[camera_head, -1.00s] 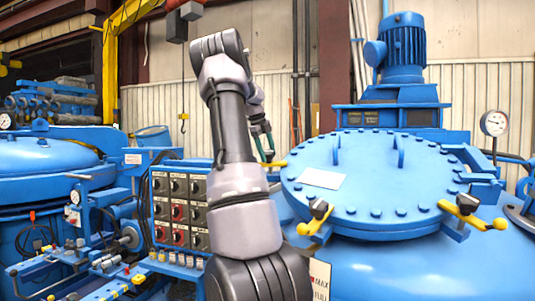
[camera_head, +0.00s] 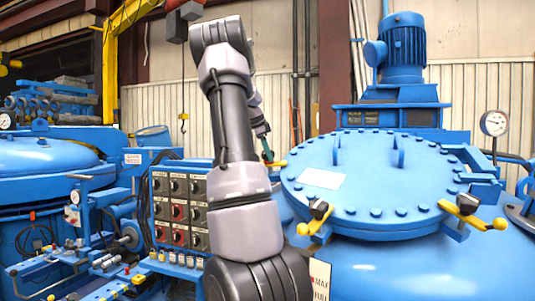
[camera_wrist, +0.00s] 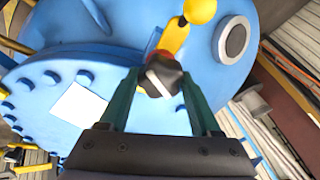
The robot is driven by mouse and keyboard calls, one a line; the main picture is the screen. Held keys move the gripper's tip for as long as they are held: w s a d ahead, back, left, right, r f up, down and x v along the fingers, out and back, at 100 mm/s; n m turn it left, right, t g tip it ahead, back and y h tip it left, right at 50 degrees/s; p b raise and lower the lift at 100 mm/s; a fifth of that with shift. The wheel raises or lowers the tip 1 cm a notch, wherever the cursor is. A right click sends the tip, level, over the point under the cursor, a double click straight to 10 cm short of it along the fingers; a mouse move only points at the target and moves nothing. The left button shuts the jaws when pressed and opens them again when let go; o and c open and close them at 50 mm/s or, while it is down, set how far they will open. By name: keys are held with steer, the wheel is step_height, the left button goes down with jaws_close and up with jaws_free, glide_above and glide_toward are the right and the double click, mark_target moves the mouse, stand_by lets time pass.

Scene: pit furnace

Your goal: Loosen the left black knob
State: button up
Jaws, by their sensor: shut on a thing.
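In the wrist view a black knob (camera_wrist: 163,77) with a pale face stands on a yellow clamp handle (camera_wrist: 176,36) at the edge of the blue lid (camera_wrist: 55,110). My gripper (camera_wrist: 160,80) is shut on this knob, one green finger on each side. In the head view my gripper (camera_head: 266,147) is at the left rear edge of the lid (camera_head: 370,175), by a yellow handle (camera_head: 278,163). The knob there is hidden or too small to make out. Two other black knobs, near left (camera_head: 319,208) and right (camera_head: 467,203), stand on yellow clamps, apart from my gripper.
A control panel (camera_head: 180,212) stands left of the lid, partly behind my arm. A blue motor (camera_head: 402,48) rises behind the lid, and a gauge (camera_head: 494,123) stands at the right. Another blue vessel (camera_head: 45,165) is at the far left.

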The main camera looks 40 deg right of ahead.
steer(key=shift+n, duration=1.4)
steer(key=o, duration=1.4)
steer(key=shift+c, duration=0.2)
steer(key=v, duration=1)
steer(key=shift+s+a+r, duration=0.2)
steer(key=shift+r, duration=0.15)
